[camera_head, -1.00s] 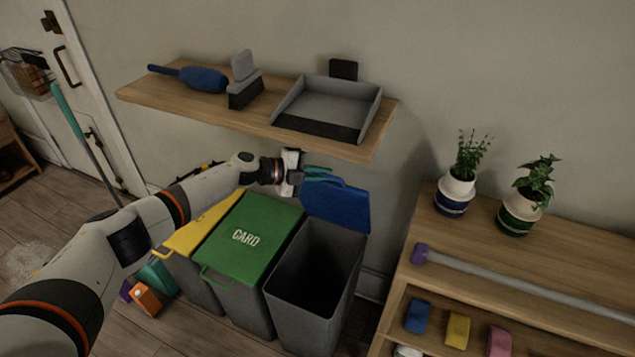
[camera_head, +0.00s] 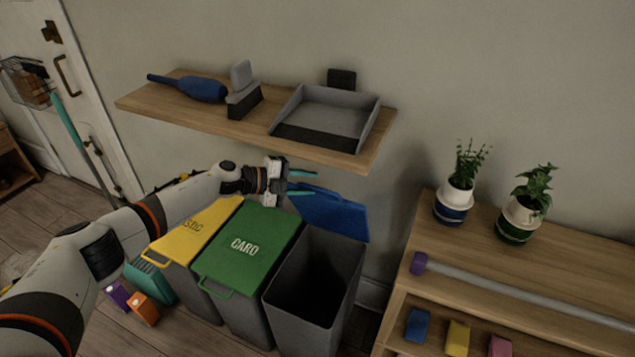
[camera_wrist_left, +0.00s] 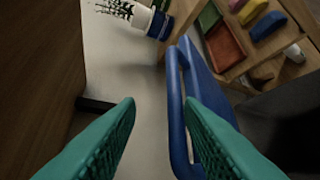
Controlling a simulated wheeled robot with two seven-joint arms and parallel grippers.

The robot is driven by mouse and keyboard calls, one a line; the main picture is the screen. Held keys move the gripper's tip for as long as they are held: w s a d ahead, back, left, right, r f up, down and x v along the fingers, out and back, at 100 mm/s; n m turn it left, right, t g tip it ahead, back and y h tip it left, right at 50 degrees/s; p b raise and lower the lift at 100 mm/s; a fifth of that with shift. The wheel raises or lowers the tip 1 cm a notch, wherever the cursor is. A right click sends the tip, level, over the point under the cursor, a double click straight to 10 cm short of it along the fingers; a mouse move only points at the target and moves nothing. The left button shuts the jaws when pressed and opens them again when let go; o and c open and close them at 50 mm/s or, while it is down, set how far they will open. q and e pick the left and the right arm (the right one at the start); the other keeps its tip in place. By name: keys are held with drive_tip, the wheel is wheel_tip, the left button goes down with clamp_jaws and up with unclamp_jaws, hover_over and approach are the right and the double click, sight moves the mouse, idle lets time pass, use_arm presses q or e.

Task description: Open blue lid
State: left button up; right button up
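The blue lid (camera_head: 332,213) stands raised at the back of the open grey bin (camera_head: 315,280), tipped back toward the wall. The bin's dark inside shows. My left gripper (camera_head: 303,182) is at the lid's upper left edge, below the wall shelf. Its two teal fingers are apart. In the left wrist view, the fingers (camera_wrist_left: 160,102) are spread, and the blue lid (camera_wrist_left: 207,82) with its loop handle (camera_wrist_left: 174,110) lies at the right finger. One bar of the handle shows between the fingers; I cannot tell if they touch. My right gripper is out of view.
The green CARD bin lid (camera_head: 250,245) and the yellow bin lid (camera_head: 197,235) are shut, left of the open bin. The wooden wall shelf (camera_head: 225,125) with brushes and a dustpan (camera_head: 325,115) hangs close above my gripper. A wooden cabinet (camera_head: 550,275) with plants stands right.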

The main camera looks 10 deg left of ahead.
use_arm(q)
drive_tip(key=v, duration=0.8)
drive_tip(key=shift+s, duration=0.1)
